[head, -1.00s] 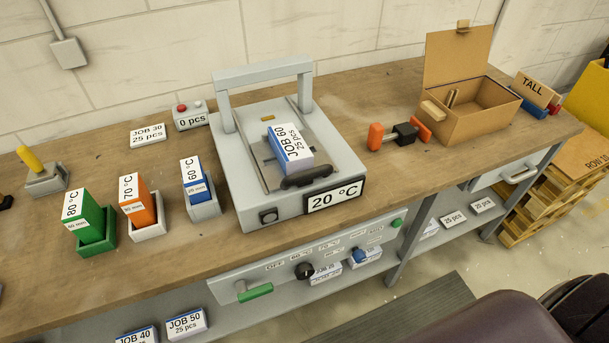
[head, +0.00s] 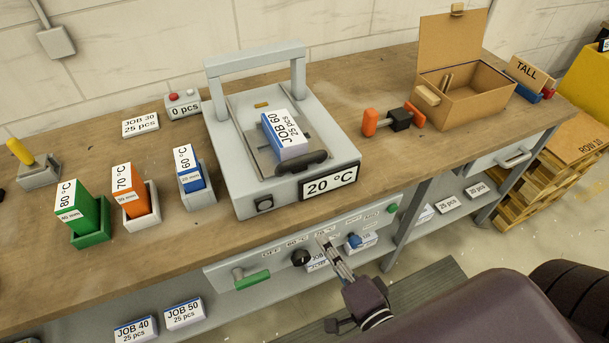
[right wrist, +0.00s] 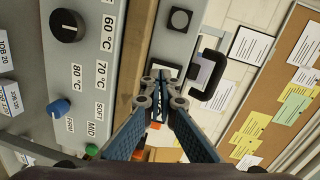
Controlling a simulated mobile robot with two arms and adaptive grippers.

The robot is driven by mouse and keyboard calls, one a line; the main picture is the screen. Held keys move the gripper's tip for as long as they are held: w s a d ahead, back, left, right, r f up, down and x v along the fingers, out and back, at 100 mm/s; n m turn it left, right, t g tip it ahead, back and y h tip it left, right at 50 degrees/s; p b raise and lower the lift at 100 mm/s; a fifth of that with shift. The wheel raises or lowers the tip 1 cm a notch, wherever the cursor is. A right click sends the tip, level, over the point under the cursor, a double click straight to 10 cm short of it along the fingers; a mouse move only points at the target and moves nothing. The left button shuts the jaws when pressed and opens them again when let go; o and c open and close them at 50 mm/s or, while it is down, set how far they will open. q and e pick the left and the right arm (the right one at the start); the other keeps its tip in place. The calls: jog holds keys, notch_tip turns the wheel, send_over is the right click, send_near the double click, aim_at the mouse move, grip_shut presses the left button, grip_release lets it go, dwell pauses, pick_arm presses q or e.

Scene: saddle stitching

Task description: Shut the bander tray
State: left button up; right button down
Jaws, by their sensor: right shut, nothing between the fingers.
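The grey bander (head: 235,190) stands on the bench with an arch over its back. Its tray (head: 262,160) lies in the top, in front of the arch, and bears a white and blue JOB 60 pack (head: 287,137). The tray's black handle (head: 302,163) is at the front, above the 20 °C display (head: 330,183). My right gripper (head: 328,243) is shut and empty, in front of the bench edge by the knob panel, below and apart from the handle. In the right wrist view its fingers (right wrist: 160,82) meet, pointing toward the bander front. My left gripper is not in view.
Coloured pads in holders stand left of the bander. An orange-ended tool (head: 399,120) and open cardboard box (head: 465,95) are at right.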

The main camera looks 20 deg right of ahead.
aim_at(296, 162)
notch_tip(296, 162, up, 8)
jog(key=d+m+t, duration=0.1)
jog(key=m, duration=0.2)
jog(key=w+p, duration=0.5)
jog(key=w, duration=0.9)
jog(key=shift+a+f+h, duration=0.15)
jog(key=shift+a+h, duration=0.05)
jog(key=shift+h, duration=0.2)
jog(key=w, duration=0.5)
jog(key=shift+p, duration=0.3)
jog(key=shift+s+a, duration=0.1)
